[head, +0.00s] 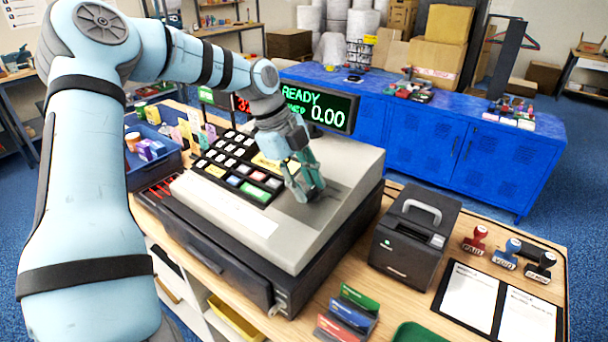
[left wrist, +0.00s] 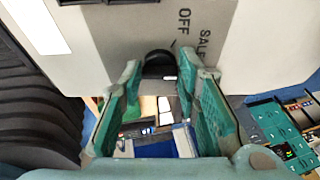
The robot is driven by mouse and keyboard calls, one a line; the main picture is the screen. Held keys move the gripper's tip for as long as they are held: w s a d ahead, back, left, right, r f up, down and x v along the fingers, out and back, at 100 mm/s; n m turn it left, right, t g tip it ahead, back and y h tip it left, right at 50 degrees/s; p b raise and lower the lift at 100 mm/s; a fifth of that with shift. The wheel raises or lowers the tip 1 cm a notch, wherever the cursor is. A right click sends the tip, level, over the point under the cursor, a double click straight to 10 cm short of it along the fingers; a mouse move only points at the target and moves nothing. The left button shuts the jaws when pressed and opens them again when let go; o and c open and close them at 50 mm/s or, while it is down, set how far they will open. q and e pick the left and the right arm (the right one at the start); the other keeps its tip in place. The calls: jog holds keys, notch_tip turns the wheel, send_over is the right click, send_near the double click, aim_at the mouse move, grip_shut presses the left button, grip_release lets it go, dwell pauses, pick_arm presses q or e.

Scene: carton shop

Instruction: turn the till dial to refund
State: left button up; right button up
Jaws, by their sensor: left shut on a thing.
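The till (head: 335,215) is a grey and black cash register on the wooden counter, with a sloped top and a keypad. My left gripper (head: 308,192) reaches down onto the right part of its top and is shut on the till dial. In the left wrist view the dial (left wrist: 158,64) is a dark round knob between the fingertips of my left gripper (left wrist: 160,80). The words OFF and SALE are printed beside it; no refund label is readable. A small pale mark shows at the dial's edge. The fingers hide the dial in the head view. My right gripper is out of view.
The till display (head: 320,107) reads READY and 0.00. A black receipt printer (head: 410,245) stands right of the till. Stamps (head: 474,240), a clipboard (head: 470,295) and a card holder (head: 347,312) lie around it. A blue cabinet (head: 420,140) is behind.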

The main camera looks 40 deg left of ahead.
pick_arm(q)
jog(key=shift+w+m+g+p, duration=0.15)
jog(key=shift+m+g+p, duration=0.4)
jog(key=shift+m, duration=1.25)
jog(key=o, duration=1.2)
jog(key=shift+c, duration=0.2)
jog(key=shift+r, duration=0.15)
jog(key=v, duration=1.1)
jog(key=shift+r, duration=0.4)
jog(key=shift+a, duration=0.15)
